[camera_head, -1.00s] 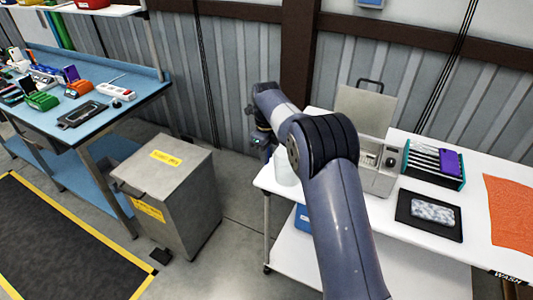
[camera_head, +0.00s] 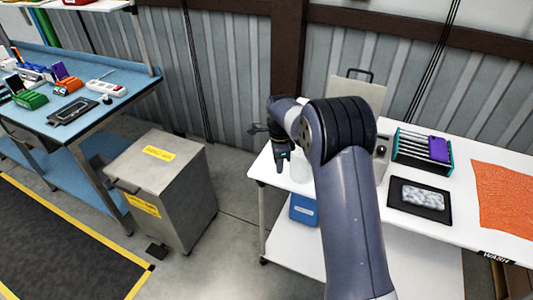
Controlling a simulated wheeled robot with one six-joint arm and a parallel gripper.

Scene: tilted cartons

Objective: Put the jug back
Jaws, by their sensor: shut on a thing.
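A whitish, translucent jug (camera_head: 301,168) shows at the left end of the white table (camera_head: 268,176), partly hidden behind my arm. My gripper (camera_head: 284,156) is at the jug's left side, pointing down, and is shut on it. The fingertips are small and dark in this view, and the exact grip point is hard to see. I cannot tell whether the jug's base touches the table top.
A metal case with an open lid (camera_head: 352,92) stands behind my arm. A purple-and-teal rack (camera_head: 424,150), a black tray (camera_head: 421,199) and an orange cloth (camera_head: 503,200) occupy the table's right. A blue bin (camera_head: 303,209) sits below. A grey metal box (camera_head: 172,195) stands left on the floor.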

